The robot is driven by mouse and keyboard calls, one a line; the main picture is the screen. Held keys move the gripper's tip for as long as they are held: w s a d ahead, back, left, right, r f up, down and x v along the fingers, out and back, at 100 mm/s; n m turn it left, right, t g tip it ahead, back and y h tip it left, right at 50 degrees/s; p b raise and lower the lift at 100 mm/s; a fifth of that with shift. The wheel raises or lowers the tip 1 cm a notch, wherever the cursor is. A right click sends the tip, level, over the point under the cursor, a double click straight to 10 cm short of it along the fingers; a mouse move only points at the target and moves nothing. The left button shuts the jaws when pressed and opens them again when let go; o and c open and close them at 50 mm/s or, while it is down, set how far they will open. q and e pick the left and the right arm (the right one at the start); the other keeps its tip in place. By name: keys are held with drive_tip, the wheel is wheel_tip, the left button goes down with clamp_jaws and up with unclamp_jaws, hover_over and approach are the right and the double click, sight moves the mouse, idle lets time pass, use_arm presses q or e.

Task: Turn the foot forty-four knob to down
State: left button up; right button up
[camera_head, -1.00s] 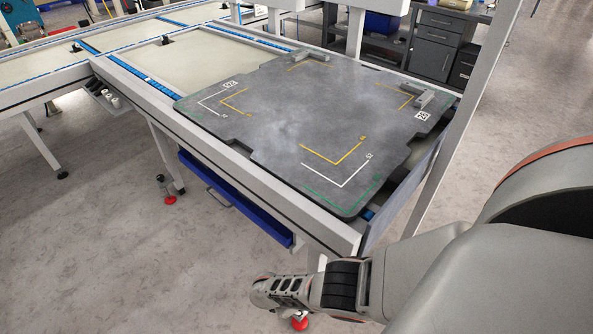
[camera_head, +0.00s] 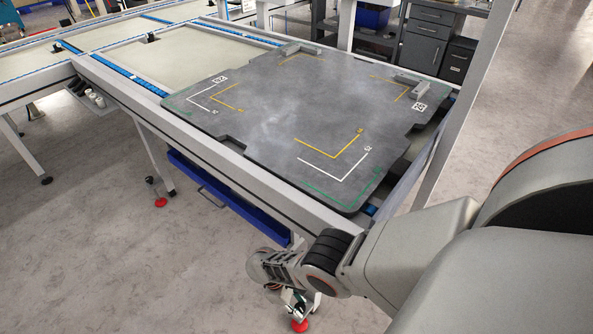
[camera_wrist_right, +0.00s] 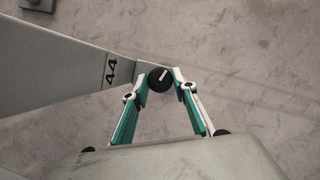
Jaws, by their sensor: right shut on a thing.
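The black round knob (camera_wrist_right: 158,82) with a white pointer mark shows in the right wrist view, at the end of a grey metal leg marked "44" (camera_wrist_right: 110,70). The pointer mark slants toward the upper right of that view. My right gripper (camera_wrist_right: 160,77) has its two teal-and-white fingers on either side of the knob, shut on it. In the head view my right gripper (camera_head: 299,304) is low at the table's near corner, beside a red foot (camera_head: 299,326); the knob cannot be made out there. My left gripper is not in view.
The conveyor table with a dark grey plate (camera_head: 260,120) stands above the gripper. A blue drawer (camera_head: 225,200) hangs under its near side. Another red foot (camera_head: 160,202) is to the left. The floor (camera_head: 90,260) in front is clear.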

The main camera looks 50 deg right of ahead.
drive_tip(key=shift+f+m+y, duration=0.1)
drive_tip(key=shift+m+y, duration=0.4)
drive_tip(key=shift+m, duration=0.7)
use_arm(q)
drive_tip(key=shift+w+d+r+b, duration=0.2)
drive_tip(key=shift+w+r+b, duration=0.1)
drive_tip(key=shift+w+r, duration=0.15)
use_arm(e)
drive_tip(key=shift+w+m+y, duration=0.1)
drive_tip(key=shift+m+y, duration=0.3)
drive_tip(key=shift+m, duration=0.7)
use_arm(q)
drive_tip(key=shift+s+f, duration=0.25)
use_arm(e)
drive_tip(key=o, duration=1.1)
drive_tip(key=shift+c, duration=0.2)
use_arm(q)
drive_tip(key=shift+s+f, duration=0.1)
use_arm(e)
drive_tip(key=shift+d, duration=0.1)
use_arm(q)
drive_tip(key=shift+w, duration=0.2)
